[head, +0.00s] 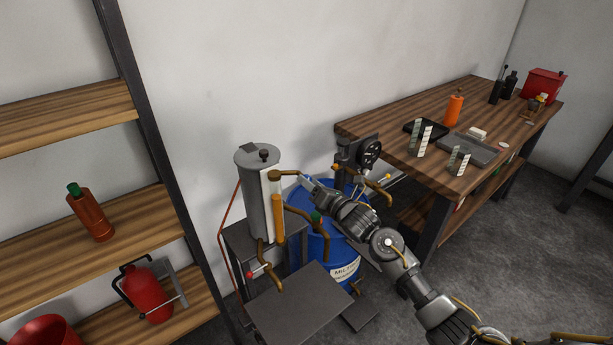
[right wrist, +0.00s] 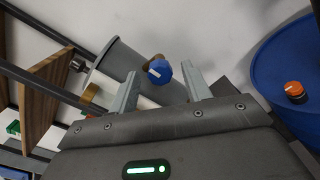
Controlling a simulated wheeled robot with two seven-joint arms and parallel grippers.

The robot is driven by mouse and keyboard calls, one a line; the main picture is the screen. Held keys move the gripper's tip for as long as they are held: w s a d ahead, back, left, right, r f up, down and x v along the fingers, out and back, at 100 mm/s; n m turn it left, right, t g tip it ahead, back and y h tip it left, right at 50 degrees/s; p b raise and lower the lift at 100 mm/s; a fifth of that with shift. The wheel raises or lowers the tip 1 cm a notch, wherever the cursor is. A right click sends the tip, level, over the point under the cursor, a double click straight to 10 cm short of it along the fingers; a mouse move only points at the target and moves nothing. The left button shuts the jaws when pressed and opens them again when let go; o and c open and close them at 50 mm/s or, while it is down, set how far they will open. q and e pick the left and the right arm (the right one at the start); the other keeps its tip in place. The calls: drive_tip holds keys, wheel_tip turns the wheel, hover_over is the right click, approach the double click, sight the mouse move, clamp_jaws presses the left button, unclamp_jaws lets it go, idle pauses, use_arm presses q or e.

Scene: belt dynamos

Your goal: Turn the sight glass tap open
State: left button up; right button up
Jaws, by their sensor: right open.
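The grey upright tank (head: 254,200) carries a sight glass (head: 278,222) with amber content on its right side, with brass fittings above and below. A blue tap knob with a white mark (right wrist: 160,72) sits on a brass fitting by the grey tank in the right wrist view. My right gripper (head: 307,183) reaches to the upper brass fitting from the right. It is open, and in the wrist view its fingers (right wrist: 163,90) stand either side of the knob, which shows just beyond and between the tips. I cannot tell whether they touch it. My left gripper is not in view.
A blue drum (head: 342,275) stands right behind the tank stand, under my arm. Brass pipes (head: 322,238) and a green-topped fitting are close below the gripper. A dark gauge unit (head: 358,154) stands behind. A workbench (head: 395,130) is at right, shelves (head: 70,240) at left.

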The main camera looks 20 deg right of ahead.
drive_tip(key=shift+x, duration=1.4)
drive_tip(key=shift+d, duration=0.1)
drive_tip(key=c, duration=1)
